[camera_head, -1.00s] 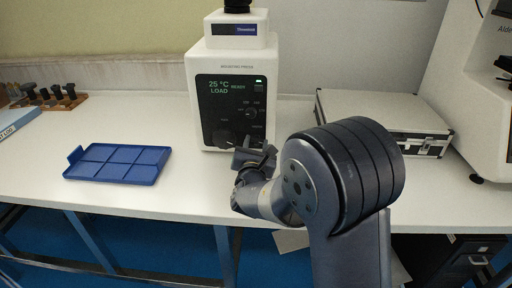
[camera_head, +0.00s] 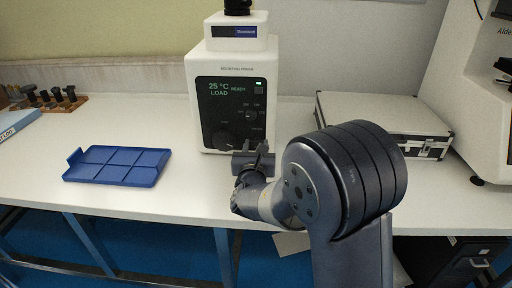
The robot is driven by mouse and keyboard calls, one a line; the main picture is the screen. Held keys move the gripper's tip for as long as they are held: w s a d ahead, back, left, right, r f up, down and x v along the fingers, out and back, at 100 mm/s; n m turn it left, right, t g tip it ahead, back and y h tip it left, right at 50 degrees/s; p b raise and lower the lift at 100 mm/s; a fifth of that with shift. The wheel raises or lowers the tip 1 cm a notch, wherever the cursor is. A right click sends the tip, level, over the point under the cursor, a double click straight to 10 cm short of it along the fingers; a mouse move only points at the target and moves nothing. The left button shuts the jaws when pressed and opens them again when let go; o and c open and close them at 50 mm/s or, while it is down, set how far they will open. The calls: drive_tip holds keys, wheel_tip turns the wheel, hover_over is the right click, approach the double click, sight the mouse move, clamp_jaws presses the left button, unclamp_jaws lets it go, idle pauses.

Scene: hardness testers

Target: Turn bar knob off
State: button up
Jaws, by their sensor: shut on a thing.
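A white mounting press (camera_head: 203,75) stands at the back of the bench. Its black front panel (camera_head: 208,113) shows green text and a lit green light. A small round dial (camera_head: 251,114) is at the panel's right. A dark round knob (camera_head: 224,140) is at the lower left of the panel. My gripper (camera_head: 254,148) is at the panel's lower right, with its fingers pointing up in the picture. It is shut on the bar knob, which my fingers and wrist hide. The bar knob's angle cannot be told.
A blue compartment tray (camera_head: 118,165) lies to the left on the white bench (camera_head: 190,190). A silver case (camera_head: 380,115) lies right of the press. Another white machine (camera_head: 470,90) stands at the far right. A wooden rack (camera_head: 66,104) holds dark pieces at the far left.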

drive_tip(key=o, duration=1)
drive_tip(key=s, duration=1)
drive_tip(key=shift+s+a, duration=0.15)
drive_tip(key=shift+s, duration=0.25)
drive_tip(key=w, duration=1.1)
drive_tip(key=shift+s, duration=0.1)
